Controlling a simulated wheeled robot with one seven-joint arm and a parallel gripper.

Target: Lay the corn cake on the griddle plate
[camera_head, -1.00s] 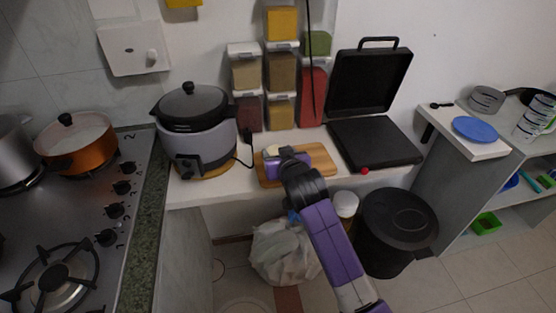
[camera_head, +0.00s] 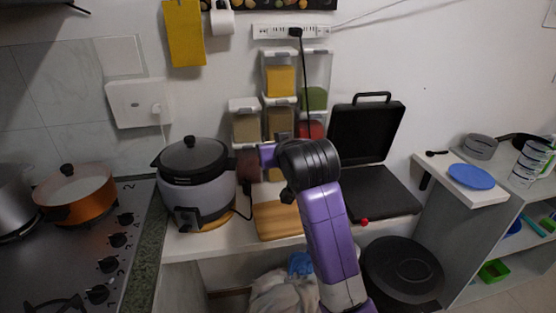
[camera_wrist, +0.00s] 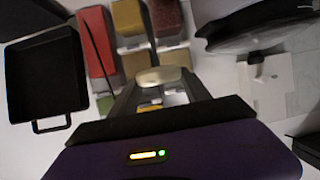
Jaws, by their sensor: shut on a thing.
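The corn cake, a pale cream piece (camera_wrist: 160,76), sits between the two fingertips of my gripper (camera_wrist: 158,84) in the wrist view. My gripper is shut on it. In the head view my gripper (camera_head: 266,155) is raised above the wooden board, in front of the spice dispensers; the cake is hidden there. The griddle stands open to the right of my arm. Its flat black griddle plate (camera_head: 378,195) is bare where it shows, and my arm covers part of its left side. Its lid (camera_head: 365,133) stands upright behind; the wrist view also shows the lid (camera_wrist: 45,80).
The wooden board (camera_head: 275,222) lies below my gripper. A grey cooker with black lid (camera_head: 195,180) stands left of it. Spice dispensers (camera_head: 280,75) hang on the wall close behind. A black cord hangs down among them. A side shelf with a blue plate (camera_head: 471,176) is at right.

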